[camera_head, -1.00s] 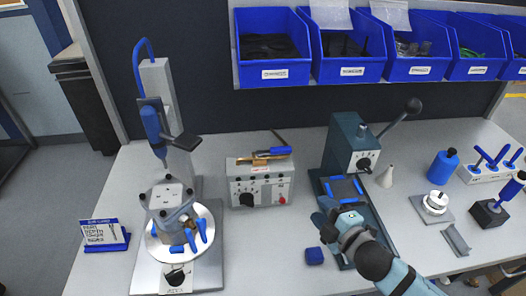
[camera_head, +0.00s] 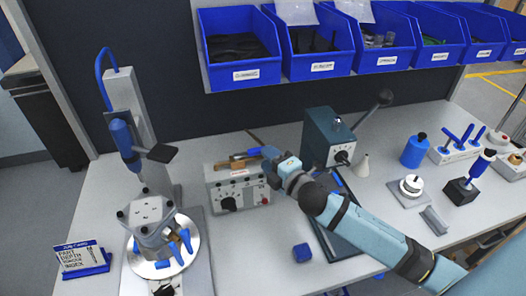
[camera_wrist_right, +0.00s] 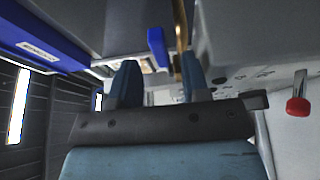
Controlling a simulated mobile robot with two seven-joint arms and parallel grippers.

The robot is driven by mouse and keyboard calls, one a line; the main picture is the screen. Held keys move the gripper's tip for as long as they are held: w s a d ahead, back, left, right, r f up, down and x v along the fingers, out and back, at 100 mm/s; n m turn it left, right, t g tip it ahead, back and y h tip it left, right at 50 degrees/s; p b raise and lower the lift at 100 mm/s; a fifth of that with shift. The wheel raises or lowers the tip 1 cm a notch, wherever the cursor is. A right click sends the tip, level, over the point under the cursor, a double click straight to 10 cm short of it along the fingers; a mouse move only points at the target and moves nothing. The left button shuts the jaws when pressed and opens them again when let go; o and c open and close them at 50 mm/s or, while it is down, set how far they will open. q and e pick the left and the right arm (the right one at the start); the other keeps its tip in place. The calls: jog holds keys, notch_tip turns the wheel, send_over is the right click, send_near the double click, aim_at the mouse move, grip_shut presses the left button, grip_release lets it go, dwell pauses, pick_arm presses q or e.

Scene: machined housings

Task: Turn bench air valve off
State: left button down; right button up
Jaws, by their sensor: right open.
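The bench air valve is a brass fitting (camera_head: 236,164) with a blue lever handle (camera_head: 247,153), on top of a grey control box (camera_head: 235,190). My right gripper (camera_head: 268,160) is at the right end of the valve, by the handle. In the right wrist view, my right gripper (camera_wrist_right: 160,75) is open, its two fingers spread. The blue handle (camera_wrist_right: 157,44) and brass pipe (camera_wrist_right: 180,38) show just beyond the fingertips, the brass close to the right finger. Nothing is held, and I cannot tell whether a finger touches the valve. My left gripper is out of view.
A dark green press (camera_head: 322,137) stands right of the box, close to my right arm. A tester with a round plate (camera_head: 190,248) stands left. A blue block (camera_head: 302,252) lies in front. Blue bins (camera_head: 240,72) hang above the back of the bench.

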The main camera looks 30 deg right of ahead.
aim_at(251, 153)
jog(key=shift+w+a, duration=0.2)
jog(key=shift+w, duration=1.2)
grip_shut()
